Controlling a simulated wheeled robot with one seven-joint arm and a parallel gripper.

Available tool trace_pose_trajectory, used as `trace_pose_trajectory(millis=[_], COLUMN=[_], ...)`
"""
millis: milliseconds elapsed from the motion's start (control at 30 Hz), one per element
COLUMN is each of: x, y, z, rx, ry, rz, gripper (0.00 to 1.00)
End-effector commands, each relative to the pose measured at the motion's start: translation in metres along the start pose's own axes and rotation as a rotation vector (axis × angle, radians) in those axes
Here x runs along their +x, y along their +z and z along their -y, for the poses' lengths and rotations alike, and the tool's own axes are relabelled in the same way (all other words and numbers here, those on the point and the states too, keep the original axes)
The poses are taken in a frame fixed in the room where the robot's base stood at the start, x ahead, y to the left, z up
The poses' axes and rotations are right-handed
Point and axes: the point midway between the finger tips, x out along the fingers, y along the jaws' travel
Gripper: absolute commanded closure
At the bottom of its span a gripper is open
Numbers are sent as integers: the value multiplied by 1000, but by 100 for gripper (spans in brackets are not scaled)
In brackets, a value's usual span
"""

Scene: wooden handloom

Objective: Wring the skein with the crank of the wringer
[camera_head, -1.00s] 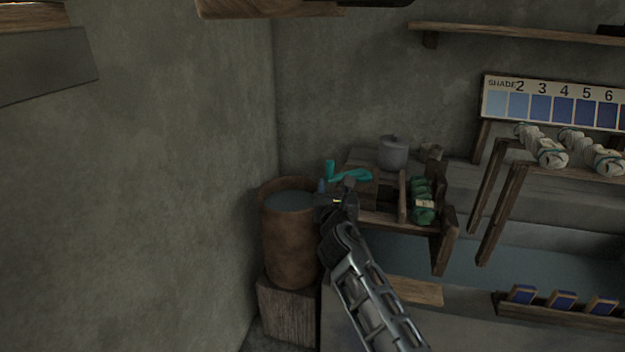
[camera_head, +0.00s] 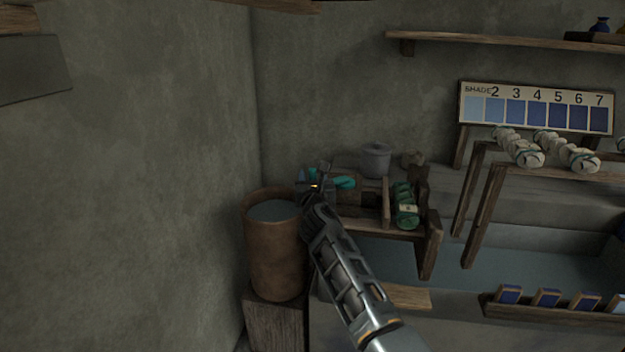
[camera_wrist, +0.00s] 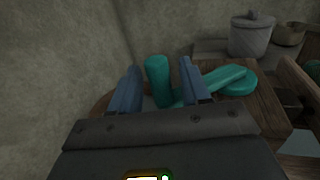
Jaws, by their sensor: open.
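The teal crank (camera_head: 345,182) is at the left end of the wooden wringer (camera_head: 387,203). In the wrist view the crank's arm (camera_wrist: 222,82) runs from a round hub at right to an upright handle (camera_wrist: 157,80). My gripper (camera_head: 312,183) is open at the crank. In the wrist view its two blue fingers (camera_wrist: 158,88) stand on either side of the handle, with gaps showing. A green skein (camera_head: 405,206) with a pale label lies on the wringer's right part.
A brown barrel of liquid (camera_head: 274,240) stands on a wooden block at left, close to my gripper and the wall. A lidded grey pot (camera_head: 375,160) is behind the wringer. A rack with pale skeins (camera_head: 520,150) stands to the right.

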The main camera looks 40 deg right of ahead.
Motion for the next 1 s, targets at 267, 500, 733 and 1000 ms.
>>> trace_pose_trajectory(millis=[267,500,733,1000], x=[0,0,0,-4], y=[0,0,0,-1], z=[0,0,0,-4], rx=[0,0,0,-1], ry=[0,0,0,-4], rz=[0,0,0,-2], gripper=[74,98,100,100])
